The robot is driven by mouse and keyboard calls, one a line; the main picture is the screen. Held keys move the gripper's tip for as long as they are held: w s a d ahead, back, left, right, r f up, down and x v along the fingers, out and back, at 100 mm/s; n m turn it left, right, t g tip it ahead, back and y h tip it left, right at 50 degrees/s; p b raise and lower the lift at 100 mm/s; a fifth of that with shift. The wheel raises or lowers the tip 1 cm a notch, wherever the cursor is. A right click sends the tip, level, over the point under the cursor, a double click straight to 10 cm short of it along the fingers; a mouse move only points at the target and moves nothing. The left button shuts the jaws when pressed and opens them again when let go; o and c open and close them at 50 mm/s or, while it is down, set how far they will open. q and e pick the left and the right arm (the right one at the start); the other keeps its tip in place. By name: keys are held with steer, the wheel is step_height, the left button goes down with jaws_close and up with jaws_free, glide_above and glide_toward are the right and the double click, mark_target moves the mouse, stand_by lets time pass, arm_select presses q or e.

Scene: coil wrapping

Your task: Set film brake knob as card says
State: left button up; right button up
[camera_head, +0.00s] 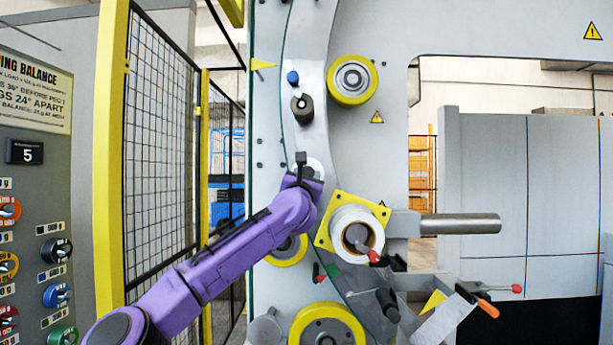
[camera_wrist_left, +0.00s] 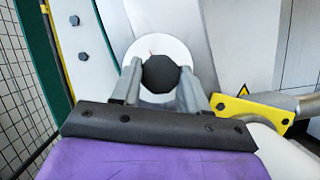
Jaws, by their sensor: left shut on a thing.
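My left gripper (camera_head: 302,168), on a purple arm, is at a white round dial plate (camera_head: 316,168) on the grey curved panel of the machine. In the left wrist view its two grey fingers (camera_wrist_left: 160,80) are shut on a dark faceted knob (camera_wrist_left: 161,74), one on each side. Any scale on the dial is too small to read. I cannot make out a card for the film brake. My right gripper is not in view.
A cut-off sign (camera_head: 35,90) about balance and a display reading 5 (camera_head: 25,151) are at the left, above several coloured knobs. A yellow-framed mesh fence (camera_head: 160,140) stands behind my arm. A white roll (camera_head: 347,236) and red-tipped levers lie below right of the gripper.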

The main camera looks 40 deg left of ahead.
arm_select(q)
steer(key=m, duration=0.1)
steer(key=m+h+p, duration=0.1)
steer(key=m, duration=0.1)
steer(key=m+h+p, duration=0.1)
steer(key=shift+a+r+t, duration=0.1)
steer(key=shift+r+t, duration=0.15)
steer(key=shift+t, duration=0.05)
steer(key=m+h+p, duration=0.2)
steer(key=m+p, duration=0.2)
steer(key=shift+s, duration=0.1)
steer(key=shift+f+m+h+p, duration=0.15)
steer(key=shift+m+h+p, duration=0.45)
steer(key=shift+m+p, duration=0.75)
steer(key=o, duration=1.1)
steer(key=shift+a, duration=0.15)
steer(key=shift+c, duration=0.2)
steer(key=b+v, duration=0.6)
steer(key=v, duration=0.4)
steer(key=shift+s, duration=0.25)
